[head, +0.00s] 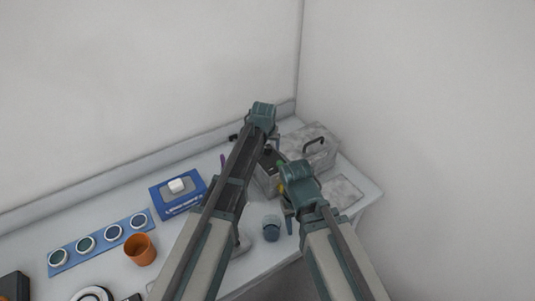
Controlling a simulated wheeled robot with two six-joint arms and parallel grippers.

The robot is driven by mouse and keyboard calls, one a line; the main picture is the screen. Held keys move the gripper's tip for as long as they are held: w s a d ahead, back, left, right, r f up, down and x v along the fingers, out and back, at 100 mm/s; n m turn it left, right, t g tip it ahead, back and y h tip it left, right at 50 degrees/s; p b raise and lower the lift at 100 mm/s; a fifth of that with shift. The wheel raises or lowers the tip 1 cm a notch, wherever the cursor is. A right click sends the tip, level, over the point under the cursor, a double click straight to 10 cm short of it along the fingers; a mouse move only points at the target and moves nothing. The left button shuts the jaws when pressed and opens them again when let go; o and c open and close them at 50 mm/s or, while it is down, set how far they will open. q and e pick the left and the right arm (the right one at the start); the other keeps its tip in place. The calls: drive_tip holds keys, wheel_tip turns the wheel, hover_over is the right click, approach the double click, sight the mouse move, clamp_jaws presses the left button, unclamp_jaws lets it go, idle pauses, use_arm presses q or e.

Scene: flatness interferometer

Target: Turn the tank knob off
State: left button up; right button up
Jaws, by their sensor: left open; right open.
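A grey metal box (322,139) with a dark handle stands in the back right corner of the bench. A darker unit with a black top (266,160) is at its left, partly behind my arms. Small green and yellow parts show beside it. I cannot make out a tank knob; it may be hidden. My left gripper (268,133) is open, above the back of the dark unit, its fingers mostly hidden. My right gripper (288,207) is open, pointing down in front of the unit. I see nothing held in either.
A blue case (162,203) with a white block, a blue strip (100,236) with several round discs and an orange cup (140,249) are on the left. A small dark-capped jar (271,228) stands near my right gripper. A flat grey plate (345,190) lies at right. Walls close the corner.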

use_arm(q)
drive_tip(key=shift+w+f+b, duration=0.25)
drive_tip(key=shift+f+b, duration=0.05)
drive_tip(key=shift+f, duration=0.35)
use_arm(e)
drive_tip(key=shift+f, duration=0.65)
use_arm(q)
clamp_jaws()
drive_tip(key=m+h, duration=0.1)
drive_tip(key=m, duration=0.1)
drive_tip(key=m+h, duration=0.1)
drive_tip(key=m, duration=0.2)
drive_tip(key=shift+w+a+m+g, duration=0.1)
drive_tip(key=shift+a+m+g, duration=0.05)
drive_tip(key=shift+m+g, duration=0.15)
drive_tip(key=shift+m+g+h, duration=0.6)
drive_tip(key=shift+m+g, duration=0.1)
drive_tip(key=shift+m, duration=1.4)
